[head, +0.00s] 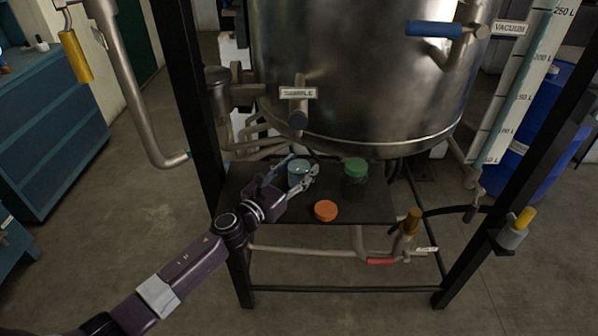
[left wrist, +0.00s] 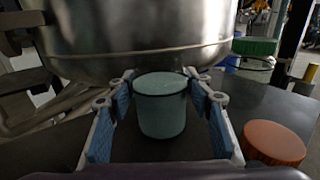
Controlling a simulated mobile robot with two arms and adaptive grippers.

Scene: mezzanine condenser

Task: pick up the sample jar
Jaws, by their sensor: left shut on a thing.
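The sample jar (head: 299,170), a small pale blue-green cup shape, stands upright on the dark shelf under the steel vessel. In the left wrist view the jar (left wrist: 162,112) sits between the blue-padded fingers. My left gripper (head: 298,182) reaches in from the left and is shut on the jar, one finger at each side. Its fingertips (left wrist: 160,76) show in the left wrist view. An orange lid (head: 325,210) lies flat on the shelf, right of the gripper; it also shows in the left wrist view (left wrist: 273,142). My right gripper is not in view.
A green-capped dark jar (head: 355,178) stands right of the sample jar on the shelf (head: 270,210). The vessel (head: 360,80) and its sample valve (head: 298,108) hang low above. Black frame posts (head: 197,130) stand at both sides. Pipes run below the shelf.

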